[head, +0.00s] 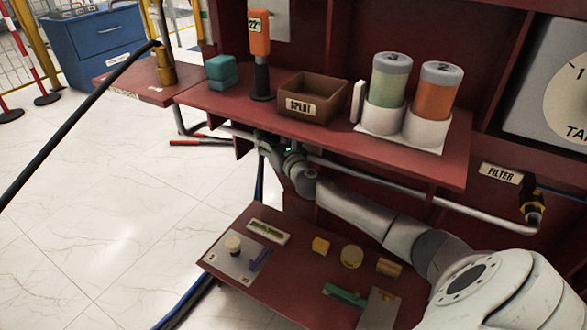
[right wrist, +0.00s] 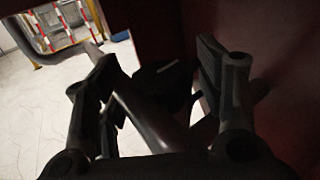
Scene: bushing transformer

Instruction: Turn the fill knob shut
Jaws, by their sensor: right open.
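My right arm reaches in from the lower right of the head view, and its gripper (head: 276,148) is under the front edge of the red shelf, partly hidden by it. In the right wrist view the fingers (right wrist: 157,72) are open. A dark part with a pale streak (right wrist: 168,76) lies between them, beside a grey pipe (right wrist: 145,115). It may be the fill knob, but it is too dark to be sure, and I cannot tell whether the fingers touch it. No fill label is readable. My left gripper is not in view.
The red shelf (head: 222,110) holds a brown SPENT box (head: 312,98), an orange-topped tool (head: 259,45) and two canisters. A pipe (head: 400,185) runs below it to a yellow-black valve (head: 533,200) near the FILTER label. A lower red board (head: 290,262) holds small parts.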

